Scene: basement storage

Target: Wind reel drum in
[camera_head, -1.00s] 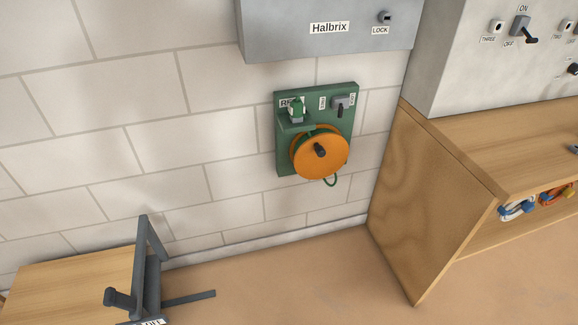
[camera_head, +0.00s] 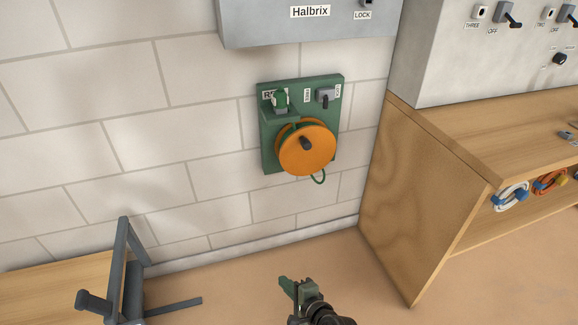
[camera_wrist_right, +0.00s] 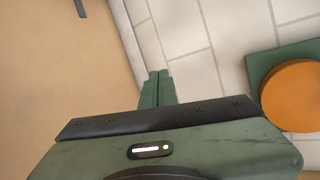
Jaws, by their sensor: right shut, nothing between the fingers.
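The orange reel drum (camera_head: 307,154) is mounted on a green backboard (camera_head: 268,142) on the wall, with a dark crank knob (camera_head: 305,143) near its middle. A green hose or cord end loops below the drum. In the right wrist view the drum (camera_wrist_right: 296,97) shows at the right edge, in front of its green board (camera_wrist_right: 262,66). My right gripper (camera_head: 288,285) is low in front of the wall, below the drum and apart from it. In the wrist view its fingers (camera_wrist_right: 158,75) are together and empty. My left gripper is not in view.
A small lever (camera_head: 325,101) sits at the board's upper right. A grey box labelled Halbrix (camera_head: 270,25) hangs above. A wooden shelf unit (camera_head: 415,180) with coiled cables stands right. A dark metal frame (camera_head: 118,260) and wooden top stand lower left. The floor between is clear.

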